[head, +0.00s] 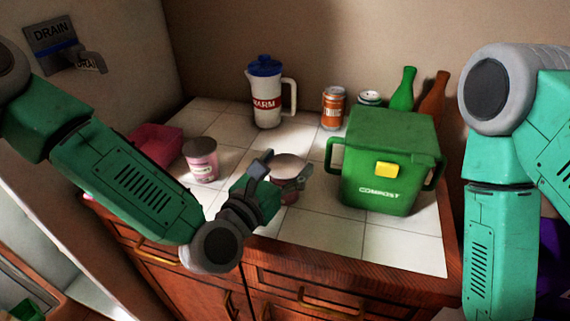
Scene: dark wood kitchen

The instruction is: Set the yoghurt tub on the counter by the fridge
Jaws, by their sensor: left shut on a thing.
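A pinkish tub with a pale lid (287,161) is between the fingers of my left gripper (283,168), near the front middle of the white tiled counter (336,228). The gripper is shut on this tub, and its fingers and wrist hide part of the tub's side. I cannot tell whether the tub's base touches the tiles. A similar pink and white tub (201,160) stands upright on the counter to the left, apart from the gripper. My right arm comes down at the right; its gripper is out of view.
A green compost bin (385,165) stands right of the held tub. Behind are a white jug with a blue lid (267,95), cans (333,108), a green bottle (403,89) and a brown bottle (433,98). A pink container (155,145) sits at left. The front-middle tiles are clear.

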